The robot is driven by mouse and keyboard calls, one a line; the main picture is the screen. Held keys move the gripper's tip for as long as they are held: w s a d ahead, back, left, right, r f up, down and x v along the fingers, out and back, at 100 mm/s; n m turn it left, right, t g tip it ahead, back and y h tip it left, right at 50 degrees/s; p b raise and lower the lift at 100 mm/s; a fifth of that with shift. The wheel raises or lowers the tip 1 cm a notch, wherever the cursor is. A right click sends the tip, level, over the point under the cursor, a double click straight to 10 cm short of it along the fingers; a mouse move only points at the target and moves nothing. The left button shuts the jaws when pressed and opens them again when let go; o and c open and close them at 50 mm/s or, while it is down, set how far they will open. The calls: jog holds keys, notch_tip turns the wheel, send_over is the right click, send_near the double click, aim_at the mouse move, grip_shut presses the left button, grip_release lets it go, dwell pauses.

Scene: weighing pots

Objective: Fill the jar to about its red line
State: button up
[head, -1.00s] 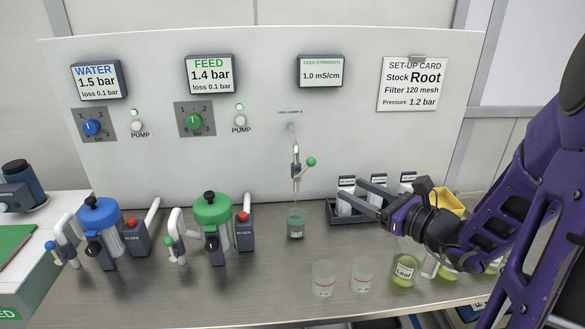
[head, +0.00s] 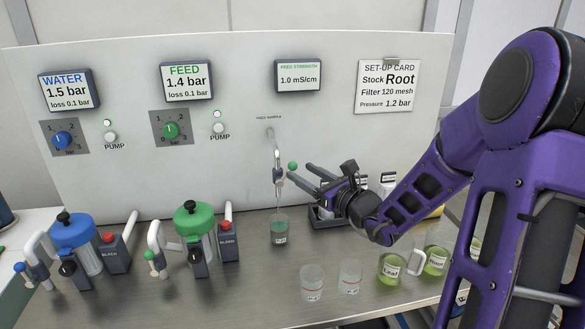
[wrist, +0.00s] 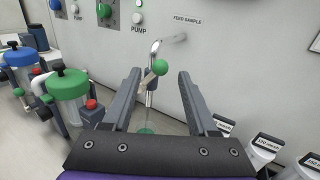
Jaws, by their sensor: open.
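The jar (head: 279,236) stands upright on the bench under the feed sample tap (head: 278,172), with green liquid in it. A thin stream seems to run from the tap into the jar. The red line and exact level are too small to read. The tap's lever ends in a green ball (head: 292,166), pointing right. My gripper (head: 299,171) is open and empty, just right of the ball. In the wrist view the ball (wrist: 159,67) appears between my fingertips (wrist: 158,80); contact cannot be told. The jar is mostly hidden there behind my gripper.
Two empty-looking clear cups (head: 312,283) and jugs of green liquid, one marked Leaf (head: 391,268), stand at the front right. A dark rack (head: 322,218) of white bottles is behind my gripper. Blue-topped (head: 74,232) and green-topped (head: 193,220) filter units stand left.

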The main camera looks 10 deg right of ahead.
aim_at(296, 168)
jog(key=x, duration=0.5)
grip_shut()
